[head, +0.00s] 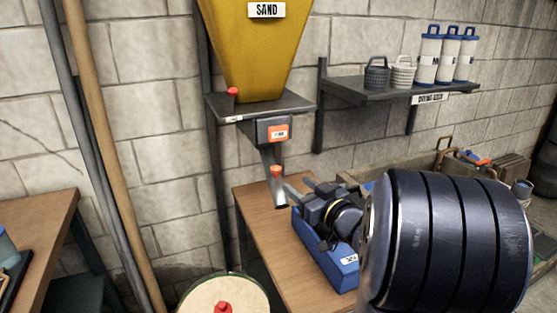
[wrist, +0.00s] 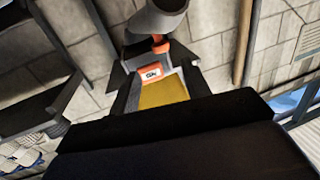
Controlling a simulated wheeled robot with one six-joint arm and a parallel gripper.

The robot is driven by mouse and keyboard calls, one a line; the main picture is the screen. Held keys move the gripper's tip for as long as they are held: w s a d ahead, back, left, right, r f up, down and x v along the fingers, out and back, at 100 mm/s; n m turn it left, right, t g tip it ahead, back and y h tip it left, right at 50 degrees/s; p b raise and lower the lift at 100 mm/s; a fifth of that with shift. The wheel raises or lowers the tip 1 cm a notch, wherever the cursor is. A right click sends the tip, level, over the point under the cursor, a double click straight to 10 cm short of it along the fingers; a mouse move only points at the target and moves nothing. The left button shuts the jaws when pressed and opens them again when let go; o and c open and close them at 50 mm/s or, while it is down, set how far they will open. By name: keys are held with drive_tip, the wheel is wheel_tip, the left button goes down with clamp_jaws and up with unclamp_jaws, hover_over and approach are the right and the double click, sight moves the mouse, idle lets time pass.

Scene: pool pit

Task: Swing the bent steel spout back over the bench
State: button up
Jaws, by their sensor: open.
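The bent steel spout (head: 267,159) hangs under the yellow sand hopper (head: 250,45), with an orange knob (head: 276,171) on it. Its lower end slants down and right, in front of the wooden bench (head: 262,221) in the picture; I cannot tell whether it is above the bench top. Any contact is unclear.
A blue box (head: 345,275) stands on the bench, partly hidden by my arm. A wall shelf (head: 350,92) holds baskets and several canisters. Tall poles (head: 95,130) stand at left. A round drum (head: 205,294) with a red knob stands in front of the bench.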

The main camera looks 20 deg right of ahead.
sight(279, 171)
drive_tip(key=x, duration=1)
drive_tip(key=shift+w+a, duration=0.1)
drive_tip(key=shift+w, duration=0.25)
clamp_jaws()
